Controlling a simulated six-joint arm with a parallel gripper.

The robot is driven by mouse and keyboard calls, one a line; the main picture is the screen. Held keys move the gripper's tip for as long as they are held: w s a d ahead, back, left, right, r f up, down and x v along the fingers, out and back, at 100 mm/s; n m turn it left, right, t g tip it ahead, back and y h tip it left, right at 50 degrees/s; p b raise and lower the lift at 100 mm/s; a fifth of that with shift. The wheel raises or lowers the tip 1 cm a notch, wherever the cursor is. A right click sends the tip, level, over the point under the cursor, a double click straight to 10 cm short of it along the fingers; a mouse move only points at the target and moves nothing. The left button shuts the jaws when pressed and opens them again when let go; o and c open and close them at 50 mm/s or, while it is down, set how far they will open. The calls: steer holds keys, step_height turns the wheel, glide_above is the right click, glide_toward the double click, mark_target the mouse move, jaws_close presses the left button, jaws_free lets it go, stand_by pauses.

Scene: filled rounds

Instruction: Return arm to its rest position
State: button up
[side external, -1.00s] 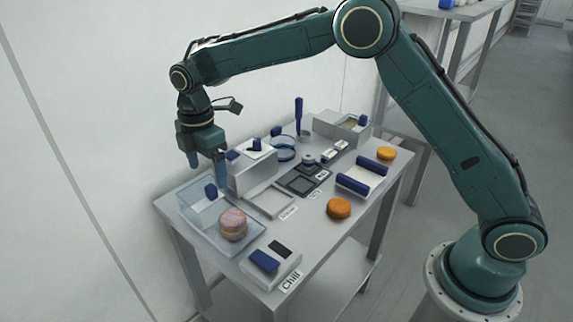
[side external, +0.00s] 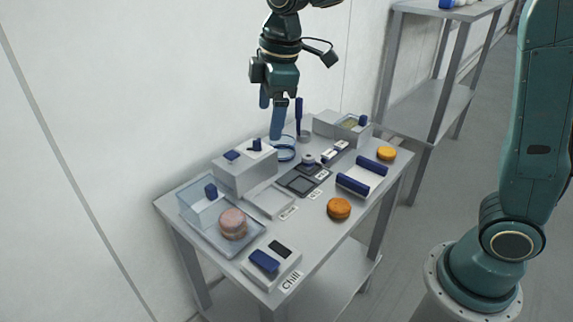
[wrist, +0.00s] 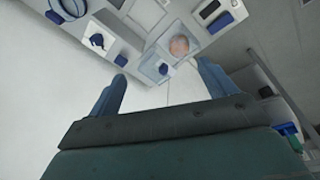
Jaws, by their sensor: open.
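My gripper (side external: 271,117) hangs above the back of the table, with its blue fingers pointing down and nothing between them. In the wrist view its two fingers (wrist: 160,88) are spread apart and empty. A pinkish filled round (side external: 233,223) sits on a clear tray (side external: 216,243) at the table's front left. It also shows in the wrist view (wrist: 180,46). A clear box with a blue knob (side external: 204,206) stands beside it at the tray's back. Two orange rounds lie on the right side, one nearer (side external: 339,208) and one farther (side external: 386,153).
The grey table (side external: 318,240) holds a white box (side external: 245,172), a blue-ringed dish (side external: 284,153), a dark scale (side external: 300,183), a blue-roller stand (side external: 358,183) and the "Chill" panel (side external: 270,264). A shelf rack (side external: 445,108) stands behind right. The air above the table front is free.

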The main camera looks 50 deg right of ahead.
steer(key=s+d+m+t, duration=0.1)
steer(key=s+d+m, duration=0.1)
steer(key=s, duration=0.6)
steer(key=s+d+m+t, duration=0.1)
steer(key=s+d+m, duration=0.2)
steer(key=s+m, duration=0.2)
steer(key=s+d+m+t, duration=0.1)
steer(key=s+d+m, duration=0.2)
steer(key=s, duration=0.8)
steer(key=shift+s+m, duration=0.15)
steer(key=shift+m, duration=0.45)
